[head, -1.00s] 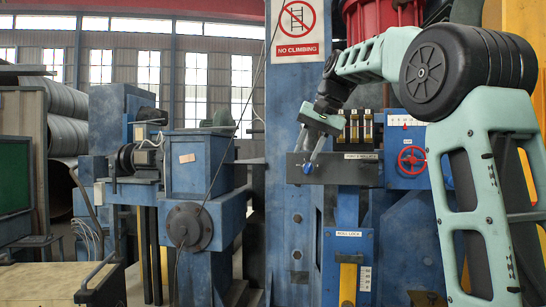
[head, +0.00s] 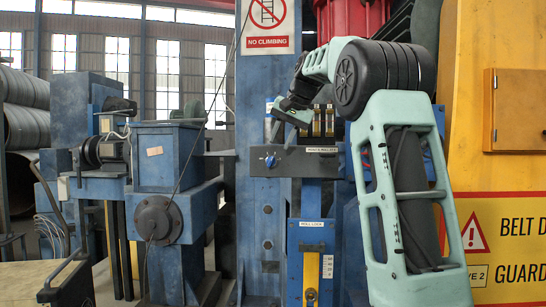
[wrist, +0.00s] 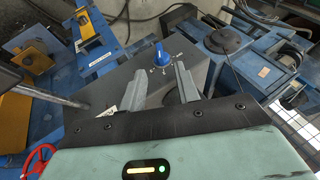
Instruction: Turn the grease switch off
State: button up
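A blue rotary knob (head: 270,161), apparently the grease switch, sits on the front of a dark grey box with small white marks around it. It also shows in the wrist view (wrist: 161,55), just beyond the fingertips. The knob's exact setting is too small to tell. My gripper (head: 273,127) is above the knob in the head view, apart from it. In the wrist view my gripper (wrist: 162,72) has its two grey fingers spread, with nothing between them.
A red handwheel (wrist: 38,160) is at the lower left of the wrist view. Brass-coloured cylinders (head: 317,120) stand on the grey box, near my gripper. A blue column with a "no climbing" sign (head: 267,25) rises behind. A yellow guard panel (head: 500,240) stands at right.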

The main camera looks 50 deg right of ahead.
aim_at(273, 157)
jog(key=p+x, duration=0.1)
jog(key=x, duration=0.5)
jog(key=shift+w+f, duration=0.2)
jog(key=shift+f, duration=0.15)
jog(key=c, duration=0.6)
